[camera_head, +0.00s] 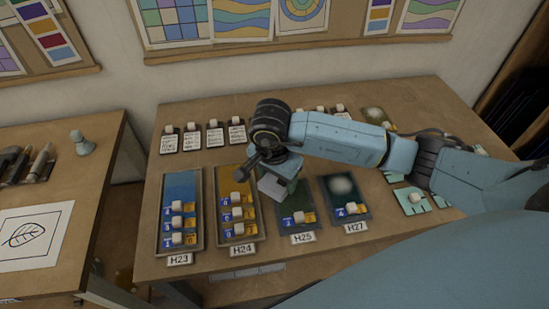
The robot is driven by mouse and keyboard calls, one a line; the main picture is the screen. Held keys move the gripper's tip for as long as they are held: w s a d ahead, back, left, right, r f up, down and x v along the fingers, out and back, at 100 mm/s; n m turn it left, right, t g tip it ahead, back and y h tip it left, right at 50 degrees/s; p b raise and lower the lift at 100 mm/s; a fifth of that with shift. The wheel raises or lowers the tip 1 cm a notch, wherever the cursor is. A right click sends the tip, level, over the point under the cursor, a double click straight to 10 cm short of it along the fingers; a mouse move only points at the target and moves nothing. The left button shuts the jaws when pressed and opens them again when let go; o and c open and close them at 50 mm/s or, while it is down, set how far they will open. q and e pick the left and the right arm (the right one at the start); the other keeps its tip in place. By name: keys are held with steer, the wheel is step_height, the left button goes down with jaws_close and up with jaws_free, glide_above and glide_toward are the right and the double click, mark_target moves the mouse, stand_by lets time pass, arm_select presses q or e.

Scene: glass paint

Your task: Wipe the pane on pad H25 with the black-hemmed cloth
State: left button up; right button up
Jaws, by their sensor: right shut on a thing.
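The pad labelled H25 (302,238) lies near the front of the table with a dark green pane (288,206) on it. A white knob and blue and yellow tags sit at its front end. My right gripper (277,181) reaches in from the right and is over the back part of this pane, hiding it. It is shut on a pale grey thing (270,190), seemingly a cloth, low over or on the pane; I cannot tell if they touch. Its hem colour cannot be made out. My left gripper is out of view.
Pads H23 (180,187) with a blue pane and H24 (231,180) with an orange pane lie to the left. Pad H27 (345,197), with a whitish smudge, lies close on the right. Small white-knobbed cards (214,139) stand behind.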

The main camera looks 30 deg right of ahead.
steer(key=shift+s+r+p, duration=0.1)
steer(key=shift+r+p, duration=1.5)
steer(key=shift+r, duration=1.25)
